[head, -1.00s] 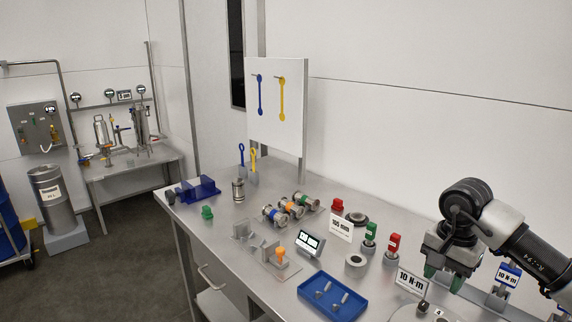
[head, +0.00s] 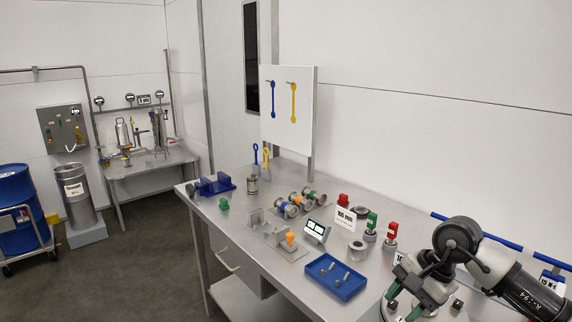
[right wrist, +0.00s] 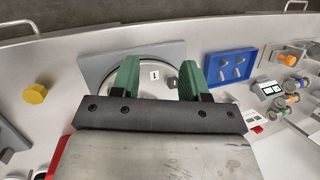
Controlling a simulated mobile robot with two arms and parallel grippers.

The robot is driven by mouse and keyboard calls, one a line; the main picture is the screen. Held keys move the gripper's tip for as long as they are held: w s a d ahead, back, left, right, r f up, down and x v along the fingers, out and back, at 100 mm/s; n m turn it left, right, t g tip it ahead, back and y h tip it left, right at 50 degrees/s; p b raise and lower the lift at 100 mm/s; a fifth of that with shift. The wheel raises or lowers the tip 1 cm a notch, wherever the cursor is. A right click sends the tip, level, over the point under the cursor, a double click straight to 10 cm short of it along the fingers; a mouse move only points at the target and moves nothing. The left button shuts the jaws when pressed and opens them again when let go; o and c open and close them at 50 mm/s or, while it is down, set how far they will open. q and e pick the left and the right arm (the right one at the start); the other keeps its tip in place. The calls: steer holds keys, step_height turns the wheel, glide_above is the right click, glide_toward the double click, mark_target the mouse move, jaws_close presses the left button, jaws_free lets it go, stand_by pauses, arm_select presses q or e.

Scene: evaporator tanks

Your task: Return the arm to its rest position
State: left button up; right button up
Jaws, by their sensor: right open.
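My right arm comes in from the right in the head view. Its gripper (head: 402,310) hangs low over the near right part of the steel bench (head: 235,222), with green fingertips. In the right wrist view the right gripper (right wrist: 158,82) is open and empty. Its green fingers stand apart above a round metal disc (right wrist: 142,84) labelled 1, on a grey plate (right wrist: 92,68). I cannot tell whether the fingers touch the disc. My left gripper is not in view.
A blue tray (head: 322,284) with small metal parts lies left of the gripper. A yellow knob (right wrist: 35,93) is on the bench. A blue drum (head: 15,195) stands at far left.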

steer(key=s+a+r+m+t+y, duration=0.3)
steer(key=a+m+y, duration=0.35)
steer(key=a, duration=0.25)
steer(key=s+a+r+m+t+y, duration=0.2)
steer(key=a+r+m+y, duration=0.1)
steer(key=a+m+y, duration=0.45)
steer(key=s+d+f+m+t+h, duration=0.1)
steer(key=d+f+m+t+h, duration=0.4)
steer(key=m, duration=0.7)
steer(key=s+d+f+m+t+h, duration=0.1)
steer(key=d+f+m+t+h, duration=0.15)
steer(key=m+h, duration=0.7)
steer(key=s+d+f+m+t+h, duration=0.1)
steer(key=d+f+m+t+h, duration=0.3)
steer(key=m, duration=1)
steer(key=s+d+f+m+g, duration=0.2)
steer(key=s+f+m+g, duration=0.4)
steer(key=s, duration=0.4)
steer(key=s+d+f+m+g, duration=0.1)
steer(key=s+f+m+g, duration=0.2)
steer(key=s+f+g, duration=0.65)
step_height(320, 180, down, 22)
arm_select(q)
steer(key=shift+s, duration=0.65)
arm_select(e)
steer(key=s+d+f, duration=0.3)
steer(key=s+f, duration=1.4)
steer(key=f, duration=0.1)
steer(key=shift+s+g, duration=0.2)
steer(key=shift+g, duration=0.1)
